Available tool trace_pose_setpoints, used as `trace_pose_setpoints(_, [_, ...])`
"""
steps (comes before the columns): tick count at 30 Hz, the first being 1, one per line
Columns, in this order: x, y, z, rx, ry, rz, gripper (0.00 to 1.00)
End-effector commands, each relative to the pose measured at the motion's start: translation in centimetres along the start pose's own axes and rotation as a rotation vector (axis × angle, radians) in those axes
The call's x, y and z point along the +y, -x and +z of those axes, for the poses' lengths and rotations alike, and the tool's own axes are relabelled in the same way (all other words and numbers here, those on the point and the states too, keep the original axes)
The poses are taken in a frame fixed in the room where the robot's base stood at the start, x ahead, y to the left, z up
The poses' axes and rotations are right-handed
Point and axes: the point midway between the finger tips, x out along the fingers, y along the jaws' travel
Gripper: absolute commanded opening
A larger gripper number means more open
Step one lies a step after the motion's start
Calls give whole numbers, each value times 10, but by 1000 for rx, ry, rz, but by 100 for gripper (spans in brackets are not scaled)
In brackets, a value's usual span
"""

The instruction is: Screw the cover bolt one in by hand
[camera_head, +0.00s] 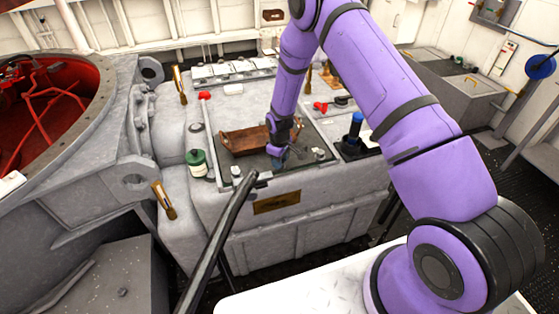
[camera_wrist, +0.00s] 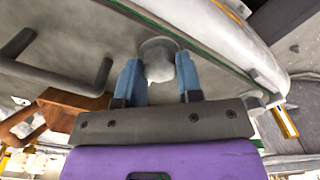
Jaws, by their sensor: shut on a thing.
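My gripper (camera_head: 279,158) reaches down to the dark mat on top of the grey block in the head view. In the wrist view its blue fingers (camera_wrist: 159,78) stand on both sides of a grey, round-headed bolt (camera_wrist: 160,55) and are shut on it. The bolt's head lies against a grey surface, close to a green-edged border. I cannot tell how deep the bolt sits, and its shank is hidden. In the head view the bolt is hidden by the gripper.
A brown wooden tray (camera_head: 243,140) lies left of my gripper, close by. A grey bent bar handle (camera_wrist: 92,68) shows beside the fingers. A green-and-white can (camera_head: 197,163), a blue-topped bottle (camera_head: 355,127) and red-handled items (camera_head: 320,106) stand around. A dark pole (camera_head: 218,240) rises in front.

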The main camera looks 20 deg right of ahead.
Motion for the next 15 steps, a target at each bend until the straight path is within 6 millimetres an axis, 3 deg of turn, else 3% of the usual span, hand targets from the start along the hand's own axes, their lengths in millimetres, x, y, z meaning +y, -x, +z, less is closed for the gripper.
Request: trace_pose_setpoints(15, [2,2,-2,6,-487,3,10])
